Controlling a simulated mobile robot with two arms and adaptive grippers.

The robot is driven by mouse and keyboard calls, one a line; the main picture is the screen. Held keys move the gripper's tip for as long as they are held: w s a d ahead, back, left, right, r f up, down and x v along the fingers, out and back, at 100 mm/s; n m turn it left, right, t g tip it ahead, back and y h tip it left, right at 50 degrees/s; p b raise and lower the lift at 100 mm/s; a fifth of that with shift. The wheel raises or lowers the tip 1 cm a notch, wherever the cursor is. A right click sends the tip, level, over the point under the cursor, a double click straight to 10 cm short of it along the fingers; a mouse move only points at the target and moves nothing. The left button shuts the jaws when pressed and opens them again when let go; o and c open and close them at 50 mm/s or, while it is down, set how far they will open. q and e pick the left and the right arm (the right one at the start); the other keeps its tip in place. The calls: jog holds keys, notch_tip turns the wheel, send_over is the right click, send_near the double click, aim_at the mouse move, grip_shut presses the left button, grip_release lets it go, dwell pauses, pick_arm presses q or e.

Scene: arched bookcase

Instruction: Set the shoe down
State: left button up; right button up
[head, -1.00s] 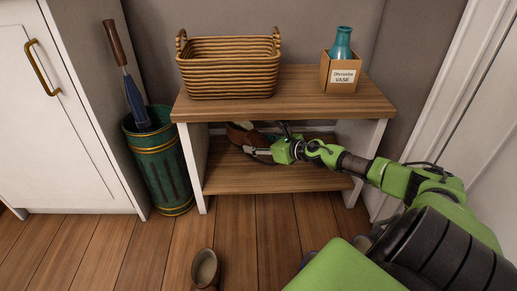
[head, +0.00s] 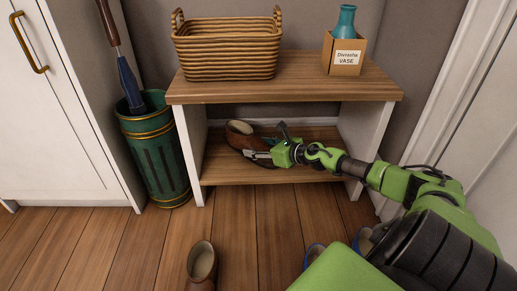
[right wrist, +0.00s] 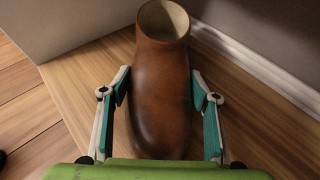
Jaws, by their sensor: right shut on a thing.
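A brown leather shoe (head: 239,134) is at the lower shelf (head: 220,171) of the wooden bench, towards its left side. In the right wrist view the shoe (right wrist: 161,85) lies lengthwise between the fingers, its pale opening at the far end. My right gripper (head: 262,155) is shut on the shoe; it also shows in the right wrist view (right wrist: 160,105). The shoe looks level and close to the shelf board, but I cannot tell if its sole touches. My left gripper is not in view.
A similar brown shoe (head: 201,266) stands on the floor in front, and blue footwear (head: 314,254) is partly hidden by my arm. A wicker basket (head: 227,52) and boxed vase (head: 343,56) stand on the bench top (head: 300,88). A green umbrella bin (head: 155,152) stands left.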

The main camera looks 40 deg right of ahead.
jog(key=shift+f, duration=0.1)
jog(key=o, duration=1.3)
jog(key=shift+f, duration=0.1)
jog(key=shift+r, duration=0.3)
jog(key=shift+s+r+p, duration=0.1)
jog(key=shift+s+p, duration=0.3)
jog(key=shift+s, duration=0.25)
jog(key=p+v, duration=0.5)
jog(key=v, duration=0.4)
jog(key=shift+s+r+p, duration=0.1)
jog(key=shift+r+p, duration=0.1)
jog(key=shift+p, duration=0.15)
jog(key=shift+s+d+r, duration=0.1)
jog(key=shift+s+r, duration=0.05)
jog(key=shift+s, duration=0.5)
